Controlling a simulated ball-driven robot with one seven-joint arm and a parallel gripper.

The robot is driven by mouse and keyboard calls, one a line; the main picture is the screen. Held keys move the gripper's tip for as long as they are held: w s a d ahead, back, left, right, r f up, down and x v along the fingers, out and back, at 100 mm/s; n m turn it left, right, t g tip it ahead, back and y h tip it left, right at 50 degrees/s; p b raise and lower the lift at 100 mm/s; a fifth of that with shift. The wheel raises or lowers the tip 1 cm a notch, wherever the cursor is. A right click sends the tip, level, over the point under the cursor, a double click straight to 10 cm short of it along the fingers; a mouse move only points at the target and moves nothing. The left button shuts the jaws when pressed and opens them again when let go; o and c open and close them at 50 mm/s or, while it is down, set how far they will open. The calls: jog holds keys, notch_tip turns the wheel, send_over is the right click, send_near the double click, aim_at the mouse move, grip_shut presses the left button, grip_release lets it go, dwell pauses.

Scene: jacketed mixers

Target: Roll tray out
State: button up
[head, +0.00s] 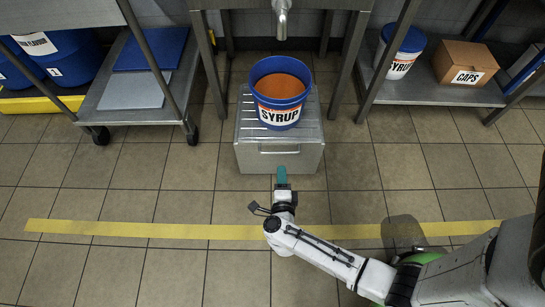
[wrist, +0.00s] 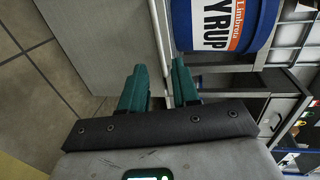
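A grey metal tray unit (head: 248,160) with a ribbed top sits on the floor under the tap (head: 282,18). A bar handle (head: 279,152) is on its front. A blue bucket (head: 279,92) labelled SYRUP, full of orange-brown syrup, stands on top. My gripper (head: 282,170) has teal fingers and is just in front of the handle. In the wrist view my gripper (wrist: 160,90) is open, its fingers apart, with the pale handle bar (wrist: 160,45) lined up between them. I cannot tell whether either finger touches it. The bucket (wrist: 222,25) also shows there.
A wheeled cart (head: 125,112) is to the left. A low shelf at right holds another syrup bucket (head: 400,52) and a CAPS box (head: 466,64). Table legs (head: 209,65) flank the tray. Tiled floor in front is clear, crossed by a yellow stripe (head: 150,230).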

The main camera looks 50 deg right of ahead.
aim_at(281, 152)
jog(key=b+x, duration=0.4)
jog(key=x, duration=0.6)
jog(key=shift+w+d+f, duration=0.1)
jog(key=shift+w+d, duration=0.05)
jog(key=shift+d, duration=0.25)
jog(key=shift+c, duration=0.2)
grip_shut()
